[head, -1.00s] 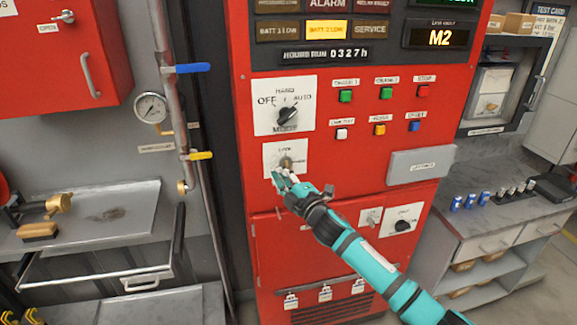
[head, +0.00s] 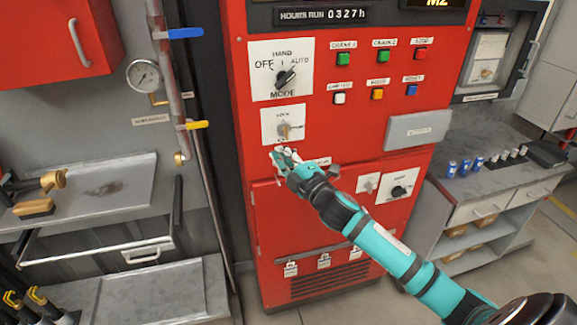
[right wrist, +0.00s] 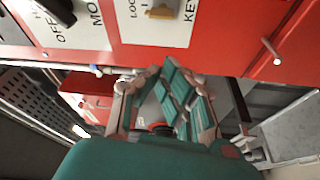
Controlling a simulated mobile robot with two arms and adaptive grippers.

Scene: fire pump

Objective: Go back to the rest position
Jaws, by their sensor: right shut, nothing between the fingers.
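My right gripper (head: 282,155) is shut and empty in the head view, just below the key lock (head: 284,129) on its white plate. It is apart from the lock's knob. In the right wrist view its fingers (right wrist: 165,95) are close together, with the lock plate (right wrist: 155,22) at the top edge. My right arm reaches in from the lower right of the head view. The red control cabinet (head: 300,230) stands behind it, with the mode selector (head: 286,77) above the lock. My left gripper is not in view.
A pipe with blue (head: 186,33) and yellow (head: 192,125) valve handles runs left of the cabinet. A grey bench (head: 100,190) with a brush stands at left. A counter (head: 500,175) with small blue cans is at right. The floor in front is partly clear.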

